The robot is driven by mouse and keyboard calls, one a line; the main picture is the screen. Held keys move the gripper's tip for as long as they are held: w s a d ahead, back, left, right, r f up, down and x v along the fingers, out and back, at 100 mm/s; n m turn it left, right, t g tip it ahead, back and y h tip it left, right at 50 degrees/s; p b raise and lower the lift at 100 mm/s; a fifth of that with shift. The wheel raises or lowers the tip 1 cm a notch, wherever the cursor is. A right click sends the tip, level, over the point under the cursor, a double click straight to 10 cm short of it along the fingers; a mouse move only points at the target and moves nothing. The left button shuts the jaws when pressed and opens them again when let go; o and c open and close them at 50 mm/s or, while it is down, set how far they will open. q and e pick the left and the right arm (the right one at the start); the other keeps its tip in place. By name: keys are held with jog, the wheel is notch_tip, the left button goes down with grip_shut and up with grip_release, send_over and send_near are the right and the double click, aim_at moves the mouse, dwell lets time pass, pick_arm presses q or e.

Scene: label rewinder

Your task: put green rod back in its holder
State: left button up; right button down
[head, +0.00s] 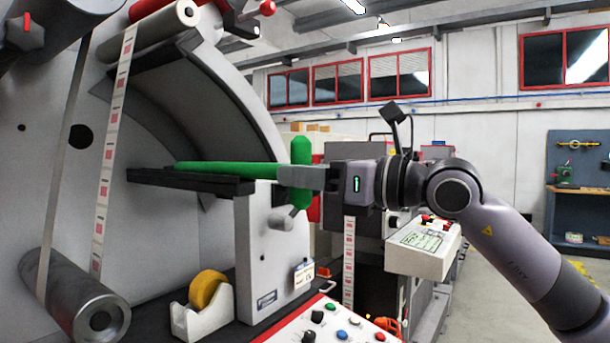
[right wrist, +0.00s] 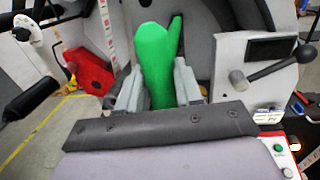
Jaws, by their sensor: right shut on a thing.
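The green rod (head: 225,168) lies nearly level in the head view, with an upright green grip (head: 301,150) at its right end. My right gripper (head: 300,178) is shut on it near that grip. In the right wrist view the green rod (right wrist: 155,65) stands out between the two grey fingers. A black ledge (head: 190,181), possibly the holder, juts from the machine's grey upright just under the rod. I cannot tell whether rod and ledge touch. The rod's far tip is near the ledge's left part. My left gripper is not in view.
The grey label machine (head: 200,230) fills the left, with a label strip (head: 108,160) and a roller (head: 75,300). A tape dispenser (head: 203,308) stands below the ledge. A button panel (head: 340,325) is at the bottom, a control box (head: 425,245) below my right arm.

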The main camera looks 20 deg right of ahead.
jog(key=shift+f, duration=0.3)
jog(key=shift+d+f+b, duration=0.1)
jog(key=shift+f+b, duration=0.1)
jog(key=shift+b, duration=0.3)
jog(key=c, duration=0.7)
grip_release()
jog(key=shift+o, duration=0.2)
